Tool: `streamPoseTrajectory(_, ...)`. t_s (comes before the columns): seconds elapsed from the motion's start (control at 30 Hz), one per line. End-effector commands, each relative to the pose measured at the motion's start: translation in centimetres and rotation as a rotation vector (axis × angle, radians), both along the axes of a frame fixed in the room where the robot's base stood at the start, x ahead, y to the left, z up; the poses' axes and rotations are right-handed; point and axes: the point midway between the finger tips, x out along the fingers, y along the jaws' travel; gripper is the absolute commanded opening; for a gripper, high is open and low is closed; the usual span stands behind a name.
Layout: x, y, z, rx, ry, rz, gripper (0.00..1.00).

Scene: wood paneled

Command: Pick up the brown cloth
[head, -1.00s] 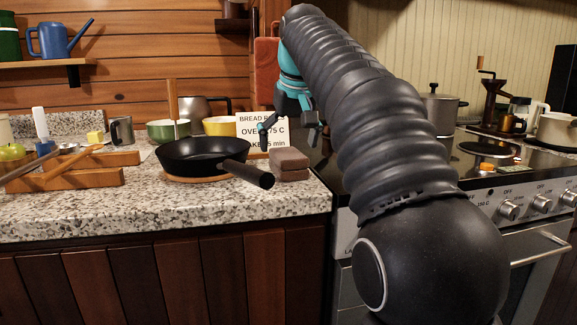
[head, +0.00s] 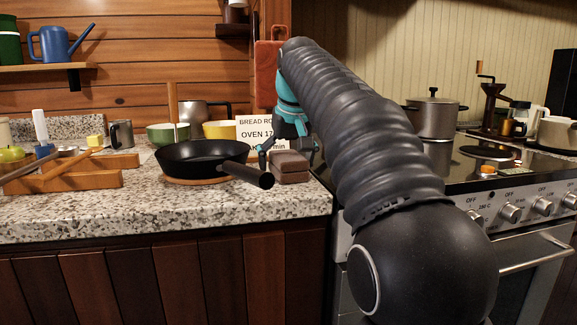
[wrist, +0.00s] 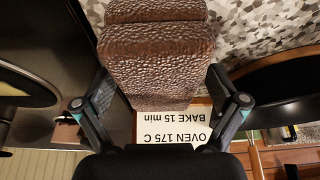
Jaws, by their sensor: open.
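The brown cloth (head: 291,174) is a folded, stacked bundle on the granite counter, right of the black pan and near the counter's right end. In the wrist view the cloth (wrist: 155,65) shows a rough, dimpled surface and fills the space between the fingers. My gripper (head: 288,154) is open and low over the cloth, with one finger at each side of it. The wrist view shows the open gripper (wrist: 157,88) too, with small gaps between fingers and cloth. Whether the fingertips touch the counter is hidden.
The black pan (head: 203,152) sits close on the left, its handle (head: 247,174) pointing at the cloth. A recipe card (head: 255,130) stands behind. The stove (head: 470,170) with a pot (head: 436,115) is on the right. The front counter strip is bare.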

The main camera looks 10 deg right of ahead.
Motion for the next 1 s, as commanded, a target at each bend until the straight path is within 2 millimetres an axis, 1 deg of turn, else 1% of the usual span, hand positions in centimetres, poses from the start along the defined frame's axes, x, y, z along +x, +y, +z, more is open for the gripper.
streamPoseTrajectory(0.43, -0.01, -0.01, -0.22, 0.000, 0.000, 0.000, 0.96)
streamPoseTrajectory(0.47, -0.01, -0.01, -0.22, 0.000, -0.001, 0.000, 0.91)
streamPoseTrajectory(0.5, -0.01, -0.01, -0.22, 0.000, -0.001, 0.000, 0.81)
streamPoseTrajectory(0.57, -0.01, -0.01, -0.22, 0.000, -0.001, 0.000, 0.66)
streamPoseTrajectory(0.6, -0.01, -0.01, -0.22, 0.000, -0.001, 0.000, 0.56)
streamPoseTrajectory(0.7, 0.00, -0.01, -0.23, 0.000, 0.000, 0.000, 0.32)
streamPoseTrajectory(1.0, 0.01, -0.01, -0.23, 0.000, 0.000, 0.000, 0.32)
